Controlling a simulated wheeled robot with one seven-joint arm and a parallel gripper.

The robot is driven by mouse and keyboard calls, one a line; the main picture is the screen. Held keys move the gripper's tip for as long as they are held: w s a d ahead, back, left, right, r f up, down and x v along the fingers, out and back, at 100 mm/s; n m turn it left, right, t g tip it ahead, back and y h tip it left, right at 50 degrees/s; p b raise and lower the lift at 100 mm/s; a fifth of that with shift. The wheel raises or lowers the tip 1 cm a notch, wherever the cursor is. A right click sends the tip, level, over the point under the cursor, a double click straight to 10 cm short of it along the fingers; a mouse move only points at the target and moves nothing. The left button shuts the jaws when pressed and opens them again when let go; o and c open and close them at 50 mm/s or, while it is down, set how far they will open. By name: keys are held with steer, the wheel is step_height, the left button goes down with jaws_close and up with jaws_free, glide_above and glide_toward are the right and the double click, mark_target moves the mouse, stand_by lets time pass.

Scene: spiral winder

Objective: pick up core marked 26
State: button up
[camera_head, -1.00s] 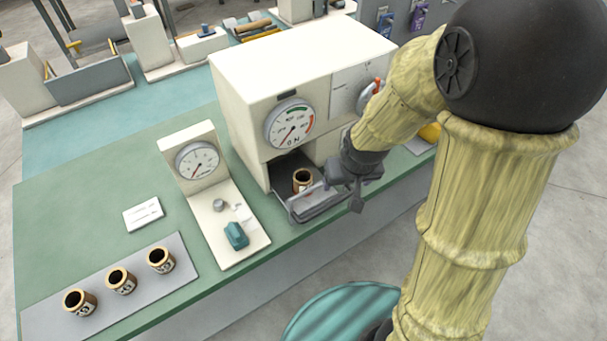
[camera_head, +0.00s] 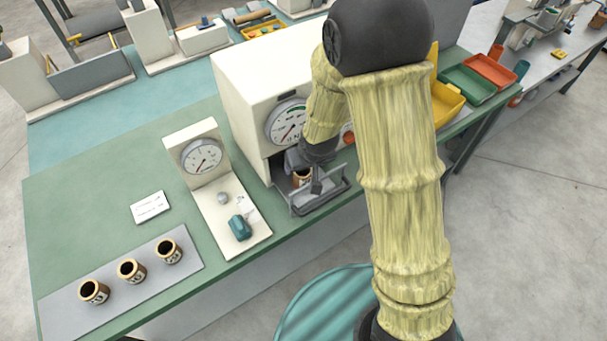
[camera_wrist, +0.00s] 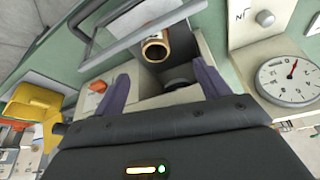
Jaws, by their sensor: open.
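A tan, dark-mouthed core (camera_head: 301,178) stands in the opening of the cream press with the round dial; its mark is not readable. It also shows in the wrist view (camera_wrist: 155,50), ahead of and roughly between my finger tips. My gripper (camera_head: 311,180) is at the press opening, close to this core and partly covering it. In the wrist view my gripper (camera_wrist: 161,77) is open, with nothing between its fingers. Three more cores, left (camera_head: 94,291), middle (camera_head: 131,271) and right (camera_head: 168,251), stand upright on a grey plate (camera_head: 180,290); their marks are too small to read surely.
The cream press (camera_head: 265,70) rises behind and above the opening. A grey guard frame (camera_head: 325,198) stands out at its front. A small dial stand (camera_head: 232,235) with a teal block is to the left. A yellow bin (camera_head: 447,102) is at the right.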

steer(key=p, duration=0.2)
glide_toward(303, 174)
steer(key=shift+s+a+f, duration=0.45)
steer(key=shift+s+a, duration=0.2)
steer(key=shift+s, duration=0.15)
steer(key=shift+f, duration=0.1)
steer(key=shift+w+f+p, duration=0.35)
steer(key=shift+f+p, duration=0.05)
steer(key=shift+p, duration=0.25)
steer(key=shift+w+p+x, duration=0.25)
steer(key=shift+p+x, duration=0.65)
steer(key=shift+x, duration=1.15)
steer(key=shift+d, duration=0.2)
steer(key=shift+c, duration=0.2)
steer(key=c, duration=1)
